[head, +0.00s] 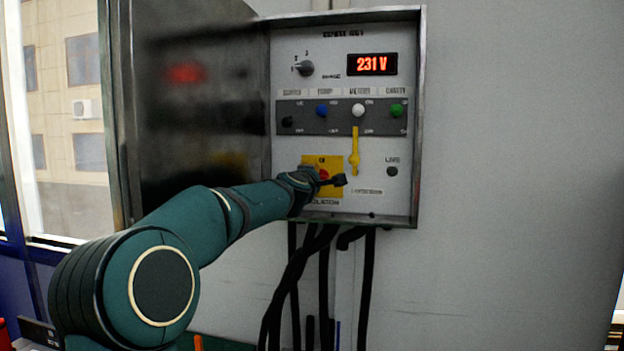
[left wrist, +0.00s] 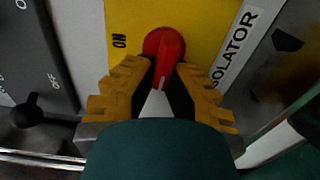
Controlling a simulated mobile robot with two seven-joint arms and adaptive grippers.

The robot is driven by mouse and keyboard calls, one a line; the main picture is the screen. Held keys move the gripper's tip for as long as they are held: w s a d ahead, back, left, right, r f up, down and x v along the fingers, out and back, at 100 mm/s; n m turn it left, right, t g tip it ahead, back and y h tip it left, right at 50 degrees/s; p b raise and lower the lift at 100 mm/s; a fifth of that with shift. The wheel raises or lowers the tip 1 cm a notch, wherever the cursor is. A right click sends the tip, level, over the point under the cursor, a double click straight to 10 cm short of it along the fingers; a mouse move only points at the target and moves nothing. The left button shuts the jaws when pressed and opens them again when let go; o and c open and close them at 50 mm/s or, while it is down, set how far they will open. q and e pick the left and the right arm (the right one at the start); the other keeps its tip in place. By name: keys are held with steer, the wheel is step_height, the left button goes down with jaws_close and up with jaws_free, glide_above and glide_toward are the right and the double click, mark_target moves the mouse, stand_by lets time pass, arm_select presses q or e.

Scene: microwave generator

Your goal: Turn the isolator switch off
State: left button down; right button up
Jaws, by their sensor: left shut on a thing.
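The isolator switch is a red knob (head: 324,174) on a yellow plate (head: 334,162) at the lower left of the panel, with its "ON" mark at the plate's top in the head view. My left gripper (head: 327,181) is at the knob and partly hides it. In the left wrist view the red knob (left wrist: 164,50) has its handle between the yellow fingers of my left gripper (left wrist: 166,80), which is shut on it. The "ON" mark is left of the knob there and the isolator label right. My right gripper is not in view.
The panel box (head: 421,120) has its door (head: 195,110) swung open at left, behind my arm. A yellow lever (head: 354,152) is right of the isolator. Coloured knobs and a red 231 V display (head: 372,64) are above. Black cables (head: 296,290) hang below.

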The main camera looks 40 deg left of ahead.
arm_select(q)
steer(key=shift+f, duration=0.15)
stand_by(0.3)
steer(key=c, duration=1)
jaws_free()
steer(key=shift+w, duration=0.15)
steer(key=shift+s+d, duration=0.15)
steer(key=shift+s, duration=0.3)
steer(key=v, duration=1.1)
